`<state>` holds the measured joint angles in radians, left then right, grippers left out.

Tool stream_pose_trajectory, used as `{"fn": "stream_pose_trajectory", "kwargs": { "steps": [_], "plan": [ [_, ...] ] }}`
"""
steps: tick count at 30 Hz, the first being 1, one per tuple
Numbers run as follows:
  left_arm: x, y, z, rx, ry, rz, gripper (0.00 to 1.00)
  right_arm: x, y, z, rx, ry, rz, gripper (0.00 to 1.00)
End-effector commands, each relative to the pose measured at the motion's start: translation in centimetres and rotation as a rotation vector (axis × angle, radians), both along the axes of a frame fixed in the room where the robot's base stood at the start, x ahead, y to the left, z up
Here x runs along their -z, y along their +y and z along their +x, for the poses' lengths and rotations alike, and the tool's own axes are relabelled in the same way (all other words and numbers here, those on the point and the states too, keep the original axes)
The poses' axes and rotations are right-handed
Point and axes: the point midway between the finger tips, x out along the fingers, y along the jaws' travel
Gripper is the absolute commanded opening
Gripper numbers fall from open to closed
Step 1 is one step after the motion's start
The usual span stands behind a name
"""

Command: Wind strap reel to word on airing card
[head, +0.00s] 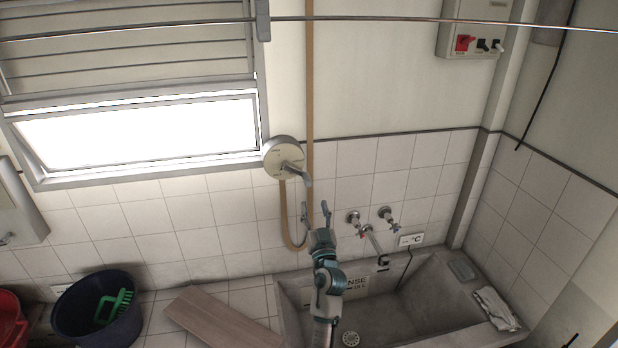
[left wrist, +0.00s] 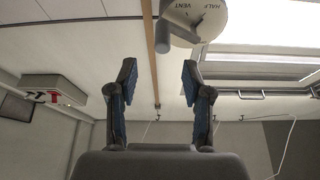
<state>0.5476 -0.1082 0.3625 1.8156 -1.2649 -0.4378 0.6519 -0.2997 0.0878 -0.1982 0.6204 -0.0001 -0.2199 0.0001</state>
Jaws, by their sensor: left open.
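The strap reel (head: 277,157) is a round pale disc on the wall right of the window, with a grey crank handle (head: 306,176) pointing down right. In the left wrist view the reel (left wrist: 214,20) shows the words HALF and VENT. A tan strap (head: 309,90) runs down the wall past it and loops below. My left gripper (head: 315,208) is open and empty, below the handle in the head view. The left wrist view shows its two fingers (left wrist: 160,80) apart, with the reel beyond. I cannot make out an airing card for certain. My right gripper is out of view.
The window (head: 140,133) is tilted open. Taps (head: 385,215) stick out above the concrete washtub (head: 290,290). A dark bucket (head: 70,315) stands at lower left. A rod (head: 400,19) crosses overhead.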

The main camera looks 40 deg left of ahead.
Motion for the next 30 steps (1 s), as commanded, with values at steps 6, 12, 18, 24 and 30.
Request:
{"fn": "stream_pose_trajectory", "kwargs": {
  "steps": [6, 12, 18, 24, 30],
  "plan": [
    [-2.4, 3.6, 3.0, -0.002, 0.001, 0.002, 0.5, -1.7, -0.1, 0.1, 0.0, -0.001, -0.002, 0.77],
    [-3.6, 5.8, 5.1, -0.001, 0.0, 0.003, 0.5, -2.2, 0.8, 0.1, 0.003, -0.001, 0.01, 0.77],
    [-4.1, 6.8, 6.0, -0.001, 0.0, 0.003, 0.5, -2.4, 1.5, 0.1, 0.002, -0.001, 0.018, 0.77],
    [-4.0, 7.1, 6.1, 0.0, 0.001, 0.001, 0.5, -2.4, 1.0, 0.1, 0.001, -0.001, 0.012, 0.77],
    [-4.0, 7.1, 6.1, 0.0, 0.0, 0.001, 0.2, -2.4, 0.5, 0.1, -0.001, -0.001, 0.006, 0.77]
  ]
}}
